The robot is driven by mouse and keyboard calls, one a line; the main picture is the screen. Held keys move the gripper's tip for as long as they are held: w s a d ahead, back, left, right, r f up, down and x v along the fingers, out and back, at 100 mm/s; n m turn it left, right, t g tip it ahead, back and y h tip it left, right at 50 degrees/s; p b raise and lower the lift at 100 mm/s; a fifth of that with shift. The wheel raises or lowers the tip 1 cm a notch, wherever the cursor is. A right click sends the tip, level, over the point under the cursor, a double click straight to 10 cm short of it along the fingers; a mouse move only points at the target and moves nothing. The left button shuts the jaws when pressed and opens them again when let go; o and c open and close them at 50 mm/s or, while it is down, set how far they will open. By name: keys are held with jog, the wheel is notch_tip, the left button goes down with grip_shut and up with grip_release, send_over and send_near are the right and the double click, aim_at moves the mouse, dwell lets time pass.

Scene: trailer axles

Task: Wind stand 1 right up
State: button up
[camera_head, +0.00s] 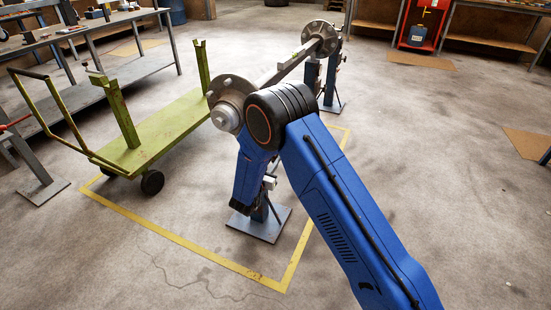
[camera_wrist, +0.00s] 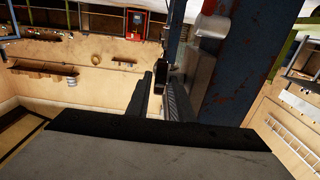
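Two blue stands carry a grey axle (camera_head: 285,68) with round flanges on its ends. The nearer stand (camera_head: 262,222) has a flat square foot; my arm hides most of its post. The farther stand (camera_head: 331,90) stands upright behind. No stand number is readable. My gripper shows in the wrist view (camera_wrist: 163,88), close beside a worn blue post (camera_wrist: 248,60). A silver box-like part (camera_wrist: 200,72) and a red-tipped piece (camera_wrist: 209,8) are on that post. The fingers are a narrow gap apart, with a small dark piece at their tips; whether they grip it is unclear.
A green trolley (camera_head: 165,130) stands left of the axle. A yellow floor line (camera_head: 200,256) runs around the stands. A grey workbench (camera_head: 110,75) is at the back left. A red cabinet (camera_head: 425,25) is at the back. The floor at right is mostly clear.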

jog(key=shift+x, duration=1.4)
grip_shut()
jog(key=t+h, duration=0.1)
jog(key=t, duration=0.1)
jog(key=shift+s+f+t, duration=0.1)
jog(key=shift+t, duration=0.3)
jog(key=shift+a+t+h, duration=0.1)
jog(key=shift+t+h, duration=0.4)
jog(key=shift+t, duration=0.9)
jog(key=shift+s, duration=0.1)
